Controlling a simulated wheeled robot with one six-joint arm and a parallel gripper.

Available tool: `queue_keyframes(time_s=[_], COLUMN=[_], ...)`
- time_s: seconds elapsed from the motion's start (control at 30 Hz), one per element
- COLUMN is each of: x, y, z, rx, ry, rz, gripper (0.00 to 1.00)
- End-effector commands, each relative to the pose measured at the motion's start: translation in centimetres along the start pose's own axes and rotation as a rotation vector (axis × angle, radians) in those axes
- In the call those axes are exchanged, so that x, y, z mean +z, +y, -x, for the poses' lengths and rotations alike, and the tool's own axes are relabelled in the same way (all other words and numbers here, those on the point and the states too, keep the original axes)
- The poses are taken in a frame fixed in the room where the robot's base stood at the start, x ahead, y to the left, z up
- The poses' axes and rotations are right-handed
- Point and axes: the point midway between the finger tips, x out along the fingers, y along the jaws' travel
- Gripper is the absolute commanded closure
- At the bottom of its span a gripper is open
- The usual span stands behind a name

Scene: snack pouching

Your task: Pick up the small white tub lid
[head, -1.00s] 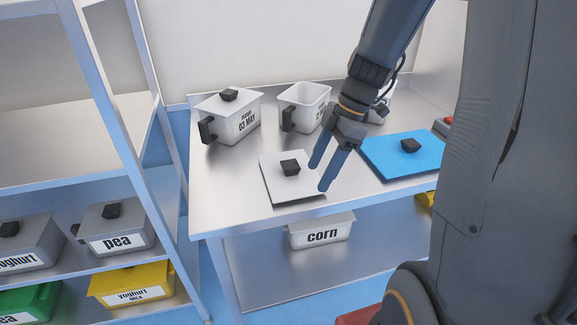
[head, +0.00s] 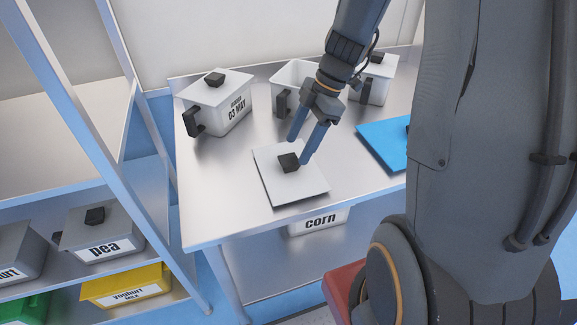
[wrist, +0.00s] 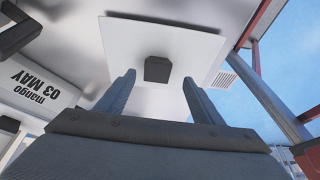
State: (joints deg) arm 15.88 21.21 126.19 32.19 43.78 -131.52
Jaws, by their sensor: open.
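The small white tub lid (head: 291,181) lies flat on the metal table, with a black block knob (head: 289,162) at its middle. My gripper (head: 298,150) is open, its two blue fingers pointing down close to the knob. In the wrist view the lid (wrist: 195,43) is ahead of the fingers, and its knob (wrist: 158,69) appears in line with the gap between the fingertips (wrist: 158,80). The fingers look apart from the knob, and nothing is held. Whether the fingertips are level with the knob I cannot tell.
A lidded white tub (head: 218,103) marked 03 MAY stands behind the lid. An open white tub (head: 291,76) and another lidded tub (head: 376,82) stand at the back. A blue lid (head: 383,146) lies to the right. Bare table (head: 214,208) surrounds the white lid.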

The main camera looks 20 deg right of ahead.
Motion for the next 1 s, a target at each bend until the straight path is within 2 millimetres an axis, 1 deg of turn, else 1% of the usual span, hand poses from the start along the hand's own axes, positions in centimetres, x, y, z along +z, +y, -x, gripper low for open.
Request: queue_keyframes(time_s=[0.2,0.3,0.4,0.7,0.87,1.0], x=[-0.5,-0.5,-0.4,-0.4,-0.3,-0.4], y=[0.4,0.4,0.4,0.5,0.5,0.5], z=[-2.4,-3.6,-4.3,-4.6,-4.6,-4.6], rx=[-0.005,-0.004,-0.003,0.0,0.0,-0.001], ry=[0.001,0.001,-0.001,-0.001,-0.001,-0.001], rz=[-0.001,-0.002,-0.001,-0.001,-0.001,-0.001], gripper=[0.39,0.39,0.39,0.39,0.66,0.9])
